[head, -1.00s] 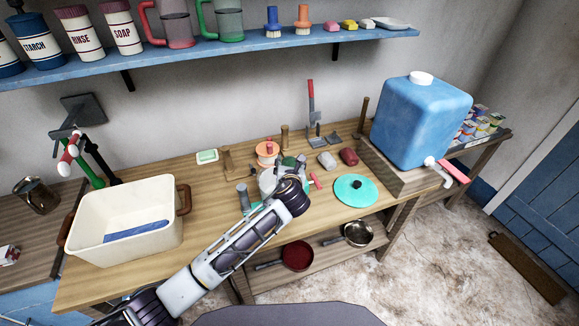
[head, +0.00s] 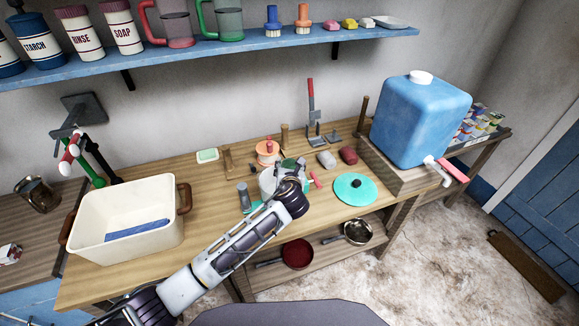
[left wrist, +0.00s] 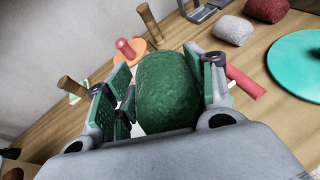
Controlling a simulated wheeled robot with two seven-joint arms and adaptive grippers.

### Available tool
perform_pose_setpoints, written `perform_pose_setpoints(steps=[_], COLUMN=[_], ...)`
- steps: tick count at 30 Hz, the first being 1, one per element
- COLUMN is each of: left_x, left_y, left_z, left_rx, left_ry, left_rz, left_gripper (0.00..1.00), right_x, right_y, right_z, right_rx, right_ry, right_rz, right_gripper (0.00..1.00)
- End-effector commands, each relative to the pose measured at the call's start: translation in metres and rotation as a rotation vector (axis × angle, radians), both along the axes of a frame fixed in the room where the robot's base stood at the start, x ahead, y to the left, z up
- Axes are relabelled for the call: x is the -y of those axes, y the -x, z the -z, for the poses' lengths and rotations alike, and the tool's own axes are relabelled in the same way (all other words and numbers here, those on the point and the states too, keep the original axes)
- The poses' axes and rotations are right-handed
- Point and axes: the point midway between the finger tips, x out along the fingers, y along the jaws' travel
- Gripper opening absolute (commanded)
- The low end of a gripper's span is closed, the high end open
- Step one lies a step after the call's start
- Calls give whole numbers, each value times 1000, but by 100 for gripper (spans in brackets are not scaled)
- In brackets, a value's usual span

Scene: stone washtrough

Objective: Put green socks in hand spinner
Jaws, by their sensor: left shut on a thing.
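The rolled green socks (left wrist: 168,92) sit between the fingers of my left gripper (left wrist: 160,70), which is shut on them. In the head view my left gripper (head: 288,170) is over the middle of the wooden bench, and the wrist hides most of what is under it. A red handle (head: 315,181) and a teal edge (head: 254,208) show around the gripper and seem to belong to the hand spinner, whose body is mostly hidden. I cannot tell whether the socks are inside it. A teal lid (head: 355,189) with a black knob lies to the right. My right gripper is not in view.
Grey (head: 326,160) and dark red (head: 348,156) rolls lie behind the lid. An orange piece with a red knob (head: 267,151) stands behind the gripper. A cream tub (head: 125,217) is left, a blue water tank (head: 420,120) right.

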Motion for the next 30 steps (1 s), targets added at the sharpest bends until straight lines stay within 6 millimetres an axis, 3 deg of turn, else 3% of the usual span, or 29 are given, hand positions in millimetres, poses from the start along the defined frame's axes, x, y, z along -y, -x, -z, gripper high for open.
perform_pose_setpoints(steps=[2, 3, 7, 20, 27, 30], left_x=[0, 0, 0, 1, 1, 0], left_y=[0, 0, 0, 0, 0, 9], left_z=[0, 0, 0, -1, -13, -16], left_rx=[1, 0, 0, 0, 2, 1], left_ry=[0, 0, 0, 1, 3, 0], left_rz=[0, 0, 0, 1, 0, 1], left_gripper=[28, 58, 75, 76, 76, 76], right_x=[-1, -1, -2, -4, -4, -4], right_y=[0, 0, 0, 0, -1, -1], right_z=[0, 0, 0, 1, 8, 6], right_rx=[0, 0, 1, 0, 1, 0], right_ry=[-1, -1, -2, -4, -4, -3], right_rz=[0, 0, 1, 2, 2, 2], right_gripper=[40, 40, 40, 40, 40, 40])
